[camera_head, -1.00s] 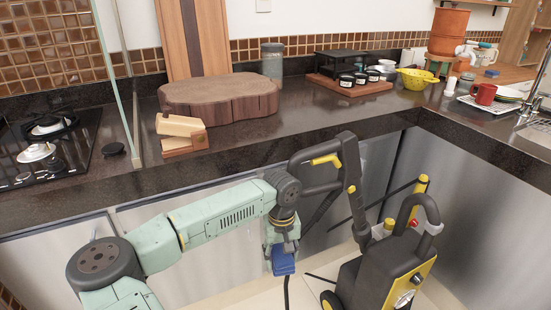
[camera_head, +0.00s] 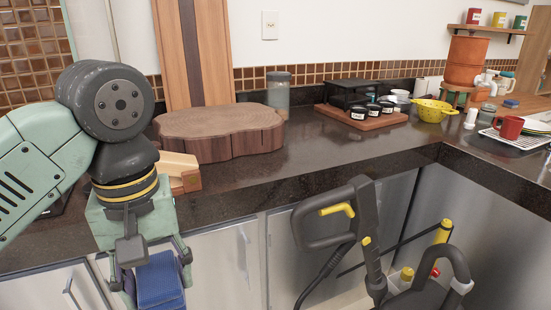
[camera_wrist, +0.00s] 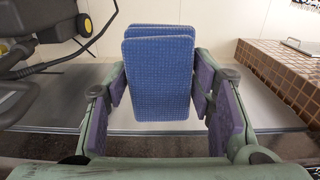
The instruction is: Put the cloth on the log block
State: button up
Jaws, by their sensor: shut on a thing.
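The cloth (camera_head: 160,281) is a folded blue pad. My gripper (camera_head: 150,283) is shut on it at the lower left of the head view, in front of the cabinet doors and below the counter top. The wrist view shows the cloth (camera_wrist: 158,78) between the two purple-padded fingers. The log block (camera_head: 222,138) is a thick brown slab of wood with an uneven outline. It lies on the dark counter behind and to the right of my gripper, and its top is bare.
A small wooden block (camera_head: 180,170) sits at the log's front left. A tall cutting board (camera_head: 195,60) and a grey canister (camera_head: 278,92) stand behind it. A wooden tray with jars (camera_head: 362,120) is to the right. A pressure washer (camera_head: 365,235) stands before the cabinets.

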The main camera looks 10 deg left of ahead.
aim_at(271, 166)
jog(key=i, duration=1.1)
